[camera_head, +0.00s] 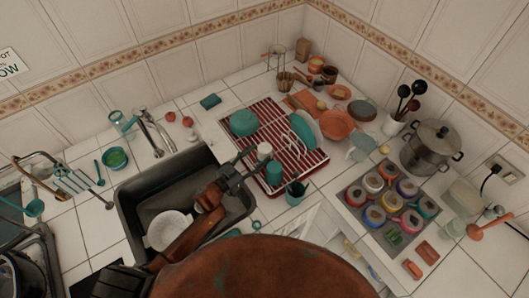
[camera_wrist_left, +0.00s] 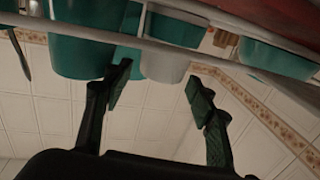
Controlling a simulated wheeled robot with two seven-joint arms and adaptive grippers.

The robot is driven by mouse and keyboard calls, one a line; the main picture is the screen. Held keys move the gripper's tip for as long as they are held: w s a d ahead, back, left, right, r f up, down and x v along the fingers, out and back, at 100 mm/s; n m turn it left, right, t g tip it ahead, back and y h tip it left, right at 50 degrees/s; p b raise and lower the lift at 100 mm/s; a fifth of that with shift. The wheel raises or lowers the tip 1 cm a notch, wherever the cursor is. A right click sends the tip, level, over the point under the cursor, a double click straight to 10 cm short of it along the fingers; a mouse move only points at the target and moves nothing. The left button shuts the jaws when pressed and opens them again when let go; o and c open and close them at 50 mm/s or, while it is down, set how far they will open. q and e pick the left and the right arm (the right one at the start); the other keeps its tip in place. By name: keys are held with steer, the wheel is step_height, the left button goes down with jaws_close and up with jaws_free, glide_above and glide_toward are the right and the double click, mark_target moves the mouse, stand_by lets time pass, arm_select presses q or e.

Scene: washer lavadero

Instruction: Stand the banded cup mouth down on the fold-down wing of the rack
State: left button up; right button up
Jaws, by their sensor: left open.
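A red slatted rack (camera_head: 316,160) lies on the counter right of the sink. A small white cup (camera_head: 264,149) stands on its front part, just beyond my left gripper (camera_head: 256,166); no band can be made out on it. A teal cup (camera_head: 274,174) stands just in front of it. In the left wrist view the open left gripper (camera_wrist_left: 159,77) has its fingertips apart, with the pale cup (camera_wrist_left: 165,64) ahead between them and teal vessels beside it. The fingers are not closed on it. I cannot pick out the fold-down wing. My right gripper is not in view.
A teal bowl (camera_head: 243,123) and several upright plates (camera_head: 302,132) occupy the rack. A dark teal holder (camera_head: 296,190) stands at its front edge. The black sink (camera_head: 135,206) holds a white colander (camera_head: 169,230). A tray of colourful cups (camera_head: 361,220) stands to the right.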

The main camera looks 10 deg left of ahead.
mark_target(265, 147)
arm_select(q)
steer(key=x, duration=0.4)
steer(key=shift+w+d, duration=0.1)
steer(key=shift+w, duration=0.2)
steer(key=shift+r, duration=0.1)
steer(key=c, duration=0.9)
